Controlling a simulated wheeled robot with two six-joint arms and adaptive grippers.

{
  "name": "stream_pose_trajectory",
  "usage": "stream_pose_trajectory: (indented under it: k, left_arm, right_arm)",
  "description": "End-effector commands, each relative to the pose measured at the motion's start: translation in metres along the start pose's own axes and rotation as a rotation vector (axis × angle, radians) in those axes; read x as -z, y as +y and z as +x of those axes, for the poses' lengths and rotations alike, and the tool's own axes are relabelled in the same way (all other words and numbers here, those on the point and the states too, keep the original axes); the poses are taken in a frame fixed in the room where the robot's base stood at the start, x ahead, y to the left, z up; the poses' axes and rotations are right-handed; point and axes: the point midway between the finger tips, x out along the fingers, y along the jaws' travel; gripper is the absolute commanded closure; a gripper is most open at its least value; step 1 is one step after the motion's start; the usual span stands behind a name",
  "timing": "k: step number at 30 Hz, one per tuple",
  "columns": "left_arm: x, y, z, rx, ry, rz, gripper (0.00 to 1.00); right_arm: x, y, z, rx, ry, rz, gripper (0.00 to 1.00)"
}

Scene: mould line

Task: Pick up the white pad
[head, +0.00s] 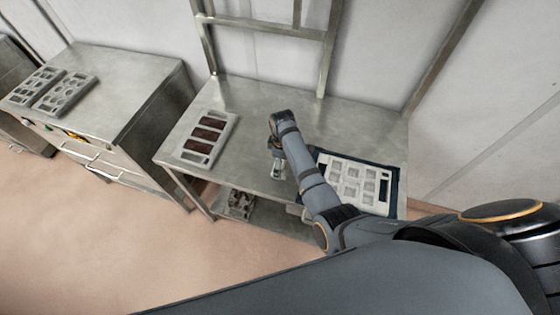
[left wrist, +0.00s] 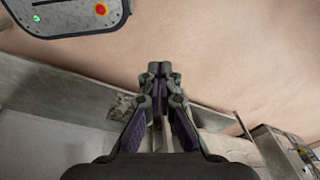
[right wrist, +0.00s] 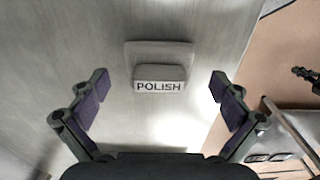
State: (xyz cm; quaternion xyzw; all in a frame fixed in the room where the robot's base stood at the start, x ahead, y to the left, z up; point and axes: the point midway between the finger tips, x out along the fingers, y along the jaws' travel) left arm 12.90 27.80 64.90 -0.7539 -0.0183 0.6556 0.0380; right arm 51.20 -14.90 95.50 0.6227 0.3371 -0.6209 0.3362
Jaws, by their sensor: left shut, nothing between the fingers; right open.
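In the right wrist view a pale grey-white pad (right wrist: 160,72) lies on the metal table, with a raised block whose front face reads POLISH. My right gripper (right wrist: 160,90) is open, its fingers on either side of the pad in the picture and apart from it. In the head view my right gripper (head: 277,172) points down over the middle of the steel table (head: 250,110); I cannot make out the pad there. My left gripper (left wrist: 158,70) is shut and empty in the left wrist view, out of the head view.
On the table, a grey mould with brown-filled cavities (head: 222,120) lies left of the right gripper, and a pale mould (head: 340,163) lies on a dark blue mat (head: 394,190) to the right. Two pale moulds (head: 66,93) lie on a steel cabinet (head: 135,75) at left. An upright metal frame (head: 262,27) stands behind.

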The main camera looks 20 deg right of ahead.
Motion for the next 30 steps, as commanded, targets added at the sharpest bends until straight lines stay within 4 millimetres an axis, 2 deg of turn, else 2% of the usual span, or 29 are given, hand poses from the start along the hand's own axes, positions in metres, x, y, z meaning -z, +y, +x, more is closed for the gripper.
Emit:
stream_pose_trajectory:
  k: [4, 8, 25, 30]
  left_arm:
    - [-0.023, 0.002, -0.001, -0.003, -0.034, 0.001, 1.00]
    - [-0.030, 0.002, -0.001, -0.003, -0.046, 0.001, 1.00]
    - [-0.022, 0.002, -0.001, -0.003, -0.032, 0.001, 1.00]
    - [-0.022, 0.002, -0.001, -0.003, -0.032, 0.001, 1.00]
  right_arm:
    - [-0.002, -0.003, 0.006, -0.002, 0.002, -0.002, 0.00]
    - [-0.002, -0.003, 0.006, -0.002, 0.002, -0.002, 0.00]
    - [-0.003, -0.004, 0.007, 0.000, 0.001, -0.002, 0.76]
    - [-0.003, -0.005, 0.008, 0.004, 0.000, -0.002, 0.76]
